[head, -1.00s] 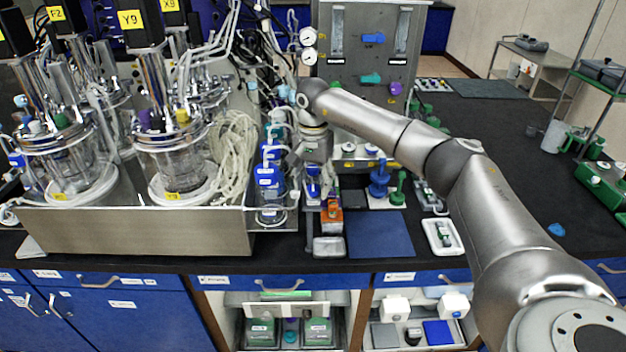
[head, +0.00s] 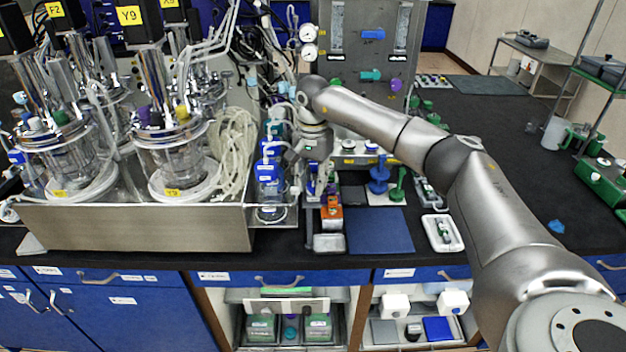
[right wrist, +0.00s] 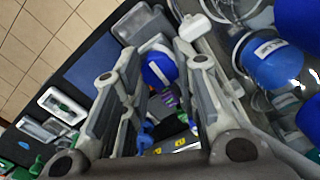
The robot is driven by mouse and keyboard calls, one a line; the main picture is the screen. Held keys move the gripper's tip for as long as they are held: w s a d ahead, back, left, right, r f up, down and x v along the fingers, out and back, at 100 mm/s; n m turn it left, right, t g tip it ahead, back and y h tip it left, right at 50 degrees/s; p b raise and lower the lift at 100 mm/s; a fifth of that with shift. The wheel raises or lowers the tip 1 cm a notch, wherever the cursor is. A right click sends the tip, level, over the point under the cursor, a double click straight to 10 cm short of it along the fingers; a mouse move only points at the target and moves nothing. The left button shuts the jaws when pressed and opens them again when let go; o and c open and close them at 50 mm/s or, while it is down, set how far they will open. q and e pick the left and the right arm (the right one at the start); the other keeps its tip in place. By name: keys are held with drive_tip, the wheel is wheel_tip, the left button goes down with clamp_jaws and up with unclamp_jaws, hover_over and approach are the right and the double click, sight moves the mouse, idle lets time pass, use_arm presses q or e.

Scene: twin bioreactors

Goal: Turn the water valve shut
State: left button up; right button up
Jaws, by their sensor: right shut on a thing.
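My right arm reaches over the black bench. My right gripper (head: 314,172) points down beside the blue-capped bottles in the head view, where its wrist partly hides it. In the right wrist view my gripper (right wrist: 160,62) has its two fingers around a blue rounded handle (right wrist: 159,69) with a pale rim. It looks like the water valve, though the fingers hide part of it and its exact turn angle cannot be read. My left gripper is not in view.
Blue-capped bottles (head: 268,172) stand close left of my right gripper. A steel tray (head: 130,228) holds the glass vessels.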

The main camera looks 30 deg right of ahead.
sight(313, 184)
drive_tip(key=m, duration=0.4)
drive_tip(key=shift+m, duration=0.3)
drive_tip(key=m, duration=0.4)
drive_tip(key=shift+b, duration=0.3)
drive_tip(key=m, duration=0.5)
drive_tip(key=shift+r, duration=0.1)
drive_tip(key=shift+m, duration=1.8)
drive_tip(key=shift+w, duration=0.1)
drive_tip(key=o, duration=1)
wheel_tip(313, 184, up, 12)
